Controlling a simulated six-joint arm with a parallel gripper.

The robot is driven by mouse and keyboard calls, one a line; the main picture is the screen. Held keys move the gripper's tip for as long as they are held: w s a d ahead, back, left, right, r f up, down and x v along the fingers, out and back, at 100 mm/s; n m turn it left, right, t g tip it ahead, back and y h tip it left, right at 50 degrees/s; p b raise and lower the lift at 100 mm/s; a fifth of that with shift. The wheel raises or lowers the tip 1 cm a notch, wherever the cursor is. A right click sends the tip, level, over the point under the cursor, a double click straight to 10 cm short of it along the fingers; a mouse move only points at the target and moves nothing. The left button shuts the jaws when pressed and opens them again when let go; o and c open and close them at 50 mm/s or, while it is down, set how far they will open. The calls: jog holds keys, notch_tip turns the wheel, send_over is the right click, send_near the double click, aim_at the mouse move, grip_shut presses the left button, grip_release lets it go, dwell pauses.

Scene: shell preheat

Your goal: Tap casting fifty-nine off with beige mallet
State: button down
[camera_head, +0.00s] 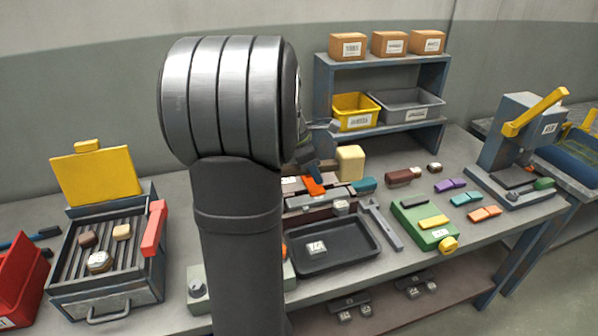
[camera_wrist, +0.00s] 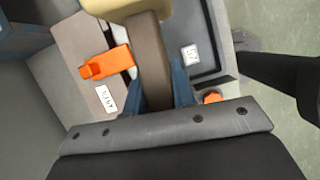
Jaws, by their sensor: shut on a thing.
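My gripper (camera_wrist: 160,88) has its blue fingers closed around the brown handle of the beige mallet (camera_wrist: 125,6). The mallet is held above the bench, its head at the top edge of the wrist view. In the head view the beige head (camera_head: 350,160) shows beyond the orange lever, and my arm hides much of the gripper. A small grey labelled casting (camera_head: 317,248) lies in the black tray (camera_head: 365,257); it also shows in the wrist view (camera_wrist: 190,53). Its number is too small to read surely. Another grey block (camera_head: 341,207) sits at the tray's back edge.
An orange lever (camera_head: 314,187) is on the fixture behind the tray. A wrench (camera_head: 381,223) and a green box (camera_head: 425,224) lie right of the tray. A grill-like heater (camera_head: 105,265) with a raised yellow lid stands left. Shelves with bins stand behind.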

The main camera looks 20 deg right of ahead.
jog(key=shift+f, duration=2.85)
notch_tip(320, 180, down, 6)
jog(key=shift+r, duration=5.55)
